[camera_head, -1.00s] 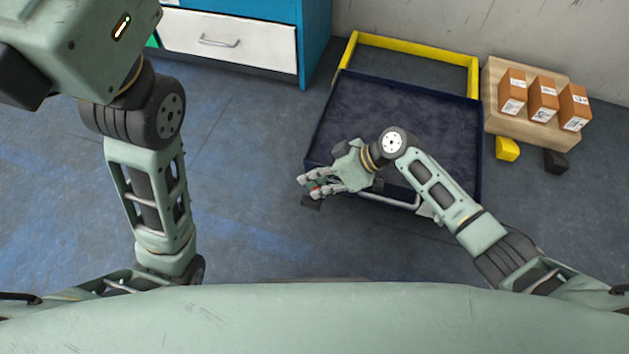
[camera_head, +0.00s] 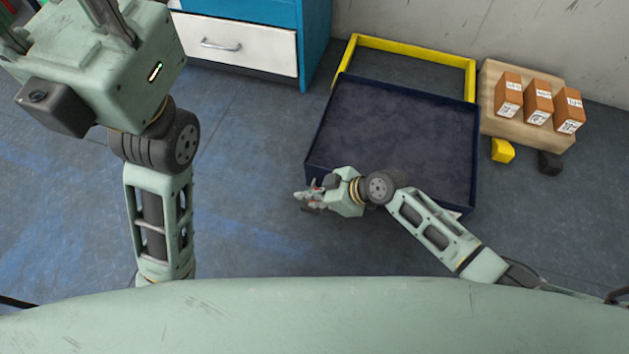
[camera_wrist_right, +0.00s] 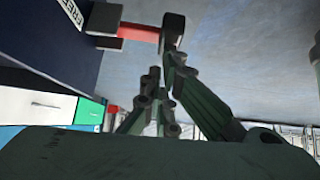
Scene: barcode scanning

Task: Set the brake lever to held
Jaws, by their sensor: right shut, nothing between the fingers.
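The brake lever (camera_wrist_right: 138,33) is a red bar with a black end, sticking out sideways from the dark blue cart side, beside a label reading FREE (camera_wrist_right: 72,13). My right gripper (camera_wrist_right: 161,76) is shut and empty, its fingertips just below the lever's black end in the right wrist view; I cannot tell whether they touch. In the head view my right gripper (camera_head: 308,196) is at the cart's near left corner and largely hides the lever. My left gripper (camera_head: 75,15) is at the top left, its fingers cut off by the picture edge.
The navy cart tray (camera_head: 400,130) is empty, with a yellow frame (camera_head: 415,52) behind it. A wooden board (camera_head: 494,108) at right carries three brown boxes (camera_head: 538,102). A yellow block (camera_head: 502,150) and a black block (camera_head: 550,163) are near it. A blue cabinet (camera_head: 313,40) stands behind.

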